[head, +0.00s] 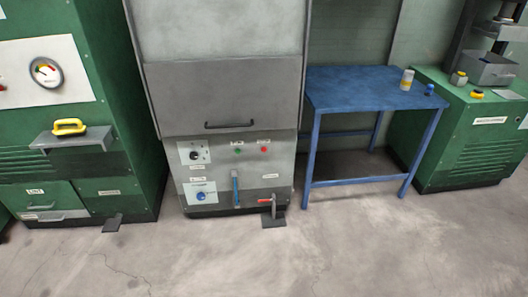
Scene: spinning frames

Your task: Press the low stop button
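A small round red button (264,150) sits on the lower front panel of the grey machine (225,95), with a tiny label above it that is too small to read. A green button (238,151) sits to its left at about the same height. Which of these is the stop button cannot be read from the labels; the red one is the only plain red button on this panel. Neither of my grippers shows in the head view.
Below the buttons are a blue knob (201,196), a blue vertical handle (236,188) and a red-handled lever (267,202). A blue table (365,92) stands to the right, a green cabinet (125,90) to the left. The concrete floor (300,255) in front is clear.

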